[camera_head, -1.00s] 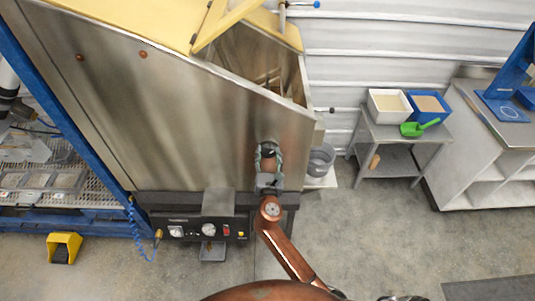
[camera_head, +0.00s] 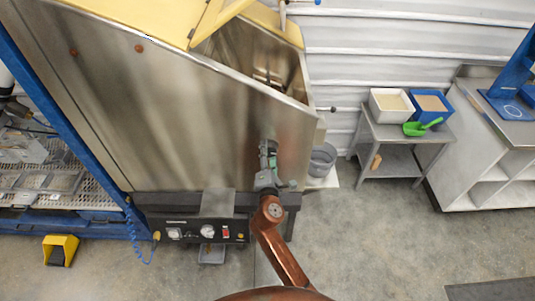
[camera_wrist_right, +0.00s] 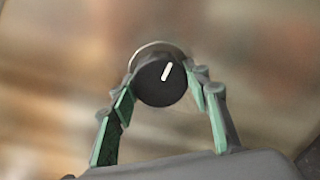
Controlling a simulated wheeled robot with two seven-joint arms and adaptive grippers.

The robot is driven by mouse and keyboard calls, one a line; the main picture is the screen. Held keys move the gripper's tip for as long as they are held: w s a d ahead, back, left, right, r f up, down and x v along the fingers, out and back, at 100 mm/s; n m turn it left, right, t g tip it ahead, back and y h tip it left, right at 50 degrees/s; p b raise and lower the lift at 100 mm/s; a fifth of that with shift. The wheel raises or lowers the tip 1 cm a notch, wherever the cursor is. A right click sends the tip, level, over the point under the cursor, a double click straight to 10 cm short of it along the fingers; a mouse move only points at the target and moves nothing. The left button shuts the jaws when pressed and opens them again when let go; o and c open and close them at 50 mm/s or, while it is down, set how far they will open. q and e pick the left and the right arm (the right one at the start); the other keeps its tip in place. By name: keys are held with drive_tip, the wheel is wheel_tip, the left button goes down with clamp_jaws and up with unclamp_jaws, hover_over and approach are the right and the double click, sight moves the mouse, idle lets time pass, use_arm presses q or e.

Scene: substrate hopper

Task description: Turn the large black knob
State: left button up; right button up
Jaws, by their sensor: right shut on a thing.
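The large black knob (camera_wrist_right: 161,82) sits on the hopper's steel front panel (camera_head: 190,120), with a pale ring showing behind its upper left edge. Its white pointer line tilts up and slightly right. My right gripper (camera_wrist_right: 163,84) is shut on the knob, one green-padded finger on each side of it. In the head view my right gripper (camera_head: 268,150) is against the lower right of the steel panel, seen nearly edge-on, and the knob is mostly hidden there. My left gripper is not in view.
A black control box (camera_head: 205,231) with small dials and switches is below the hopper. A steel table (camera_head: 405,135) at right holds a white bin (camera_head: 390,104), a blue bin (camera_head: 430,107) and a green scoop (camera_head: 416,129). Grey buckets (camera_head: 322,160) stand behind the hopper's right edge.

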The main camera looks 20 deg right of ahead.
drive_tip(key=shift+f+m+b, duration=0.1)
drive_tip(key=shift+m+b, duration=0.25)
drive_tip(key=shift+m, duration=0.75)
drive_tip(key=o, duration=1.1)
drive_tip(key=shift+c, duration=0.2)
drive_tip(key=shift+o, duration=0.5)
